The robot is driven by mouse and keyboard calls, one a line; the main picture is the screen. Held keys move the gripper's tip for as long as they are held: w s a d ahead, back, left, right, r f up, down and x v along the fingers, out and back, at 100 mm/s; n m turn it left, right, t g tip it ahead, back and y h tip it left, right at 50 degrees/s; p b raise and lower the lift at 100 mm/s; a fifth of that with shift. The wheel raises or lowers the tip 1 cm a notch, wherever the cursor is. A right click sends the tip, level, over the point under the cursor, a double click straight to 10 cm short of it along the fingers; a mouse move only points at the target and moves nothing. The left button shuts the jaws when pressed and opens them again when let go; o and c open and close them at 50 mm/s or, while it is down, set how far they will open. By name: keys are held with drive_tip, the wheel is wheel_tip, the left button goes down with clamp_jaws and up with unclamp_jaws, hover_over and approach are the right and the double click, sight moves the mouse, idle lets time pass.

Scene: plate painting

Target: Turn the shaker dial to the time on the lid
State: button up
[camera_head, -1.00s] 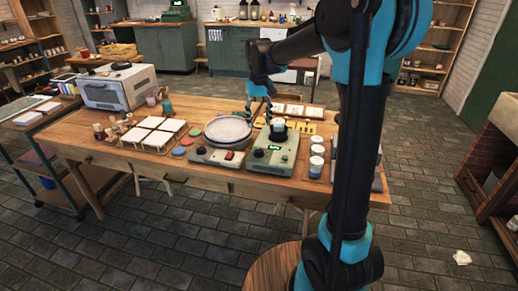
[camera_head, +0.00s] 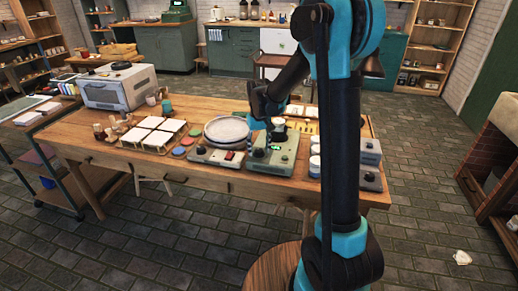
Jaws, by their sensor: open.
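The shaker (camera_head: 268,163) is a pale green-grey box with a small lit green display, at the front right of the wooden table. A jar with a pale lid (camera_head: 278,122) shows on its dark top. Its dial and any time on the lid are too small to read. My gripper (camera_head: 268,126) is open, pointing down just over the shaker's top, close to the jar. My gripper hides part of the shaker's top, and I cannot tell whether it touches anything.
A round grey plate (camera_head: 226,131) sits on another device (camera_head: 212,158) to the left. Two lidded jars (camera_head: 315,157) stand to the right, partly behind my arm. White tiles (camera_head: 158,131), coloured discs and a white oven (camera_head: 118,87) lie further left. Grey boxes (camera_head: 368,165) stand at the right end.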

drive_tip(key=shift+c, duration=0.6)
drive_tip(key=c, duration=1)
drive_tip(key=shift+c, duration=0.2)
drive_tip(key=shift+m, duration=0.3)
drive_tip(key=m, duration=0.4)
drive_tip(key=shift+m, duration=2)
drive_tip(key=o, duration=1.2)
drive_tip(key=shift+c, duration=0.2)
